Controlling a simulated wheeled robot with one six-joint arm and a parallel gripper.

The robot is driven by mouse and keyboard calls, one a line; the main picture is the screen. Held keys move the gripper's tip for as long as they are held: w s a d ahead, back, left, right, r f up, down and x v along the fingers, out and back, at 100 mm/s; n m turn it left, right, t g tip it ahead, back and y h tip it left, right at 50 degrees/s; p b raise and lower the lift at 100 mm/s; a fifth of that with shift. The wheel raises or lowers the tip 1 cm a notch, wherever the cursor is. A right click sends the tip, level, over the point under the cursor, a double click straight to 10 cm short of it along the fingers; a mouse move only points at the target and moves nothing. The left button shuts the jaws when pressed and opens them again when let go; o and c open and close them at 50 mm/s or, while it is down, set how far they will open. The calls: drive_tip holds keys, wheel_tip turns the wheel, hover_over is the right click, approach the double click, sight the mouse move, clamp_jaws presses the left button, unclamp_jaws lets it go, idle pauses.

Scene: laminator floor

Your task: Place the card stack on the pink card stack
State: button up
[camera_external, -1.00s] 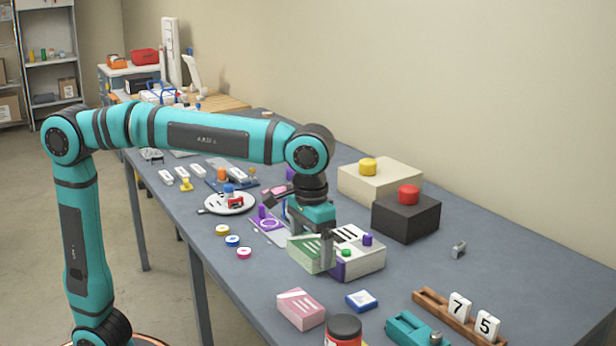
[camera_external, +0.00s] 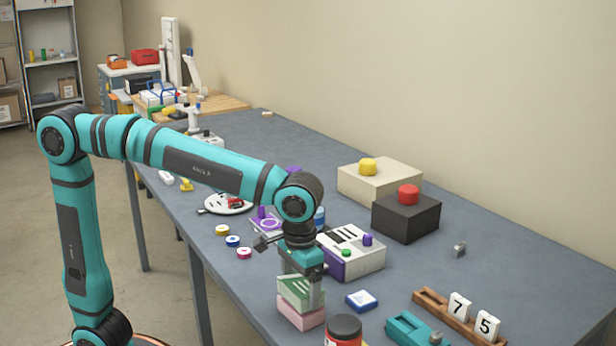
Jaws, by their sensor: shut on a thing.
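The green card stack (camera_external: 292,292) is held in my gripper (camera_external: 301,288), which points down with its jaws shut on it. The pink card stack (camera_external: 299,317) lies on the table near the front edge. The green stack is directly above the pink stack and looks to be on it or very close to it. I cannot tell for sure whether they touch. The gripper's near finger hides part of the green stack's right side.
A white and purple box (camera_external: 355,258) with knobs stands just right of my gripper. A blue and white card pack (camera_external: 361,300), a dark jar with a red label (camera_external: 343,331) and a teal tool (camera_external: 416,329) are nearby. Colored tape rings (camera_external: 232,240) lie to the left.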

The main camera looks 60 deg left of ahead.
sight(300, 284)
drive_tip(key=shift+f, duration=0.4)
drive_tip(key=shift+f, duration=0.1)
drive_tip(key=o, duration=0.8)
wheel_tip(300, 284, up, 12)
